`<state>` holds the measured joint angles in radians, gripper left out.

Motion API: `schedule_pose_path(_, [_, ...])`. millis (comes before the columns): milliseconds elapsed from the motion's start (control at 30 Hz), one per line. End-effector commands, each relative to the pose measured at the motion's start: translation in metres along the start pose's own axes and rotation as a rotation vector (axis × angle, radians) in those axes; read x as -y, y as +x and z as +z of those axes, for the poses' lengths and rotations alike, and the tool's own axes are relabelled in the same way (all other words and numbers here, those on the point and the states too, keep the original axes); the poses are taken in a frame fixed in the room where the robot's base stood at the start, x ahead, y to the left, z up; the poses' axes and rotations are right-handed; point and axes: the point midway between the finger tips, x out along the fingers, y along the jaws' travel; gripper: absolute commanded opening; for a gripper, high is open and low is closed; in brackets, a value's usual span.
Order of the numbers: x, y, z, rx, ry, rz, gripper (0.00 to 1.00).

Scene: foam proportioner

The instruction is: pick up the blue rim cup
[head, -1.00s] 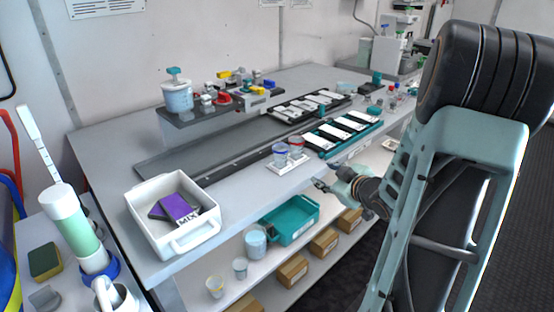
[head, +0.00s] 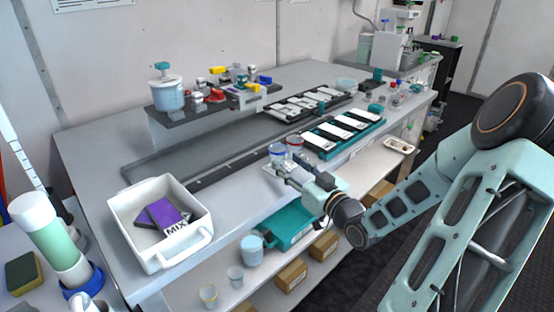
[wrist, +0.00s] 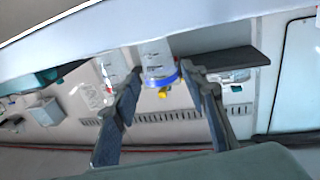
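The blue rim cup (head: 278,152) is a clear cup with a blue rim. It stands at the front of the bench, beside a red rim cup (head: 296,147) on its right. My gripper (head: 284,172) is close in front of the blue rim cup. In the wrist view, the blue rim cup (wrist: 158,62) appears inverted, roughly between the two spread fingers of my gripper (wrist: 165,98). Another clear cup (wrist: 113,66) shows near the left finger. The fingers are open; I see no clear contact with the cup. Part of the cups' base area is hidden by my gripper.
A white bin (head: 125,222) with purple and dark packs stands at the left. Teal and black trays (head: 318,150) of white strips lie behind and right of the cups. A teal bin (head: 285,232) and boxes are on the shelf below.

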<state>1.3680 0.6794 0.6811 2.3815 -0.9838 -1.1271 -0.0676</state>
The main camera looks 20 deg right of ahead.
Motion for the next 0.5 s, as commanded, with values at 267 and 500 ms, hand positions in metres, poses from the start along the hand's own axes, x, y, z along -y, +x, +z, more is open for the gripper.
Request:
schedule_pose_path(267, [0.000,0.026,-0.001,0.000,0.000,-0.002,0.40])
schedule_pose_path(500, [-0.001,0.059,-0.003,0.001,0.000,-0.001,0.40])
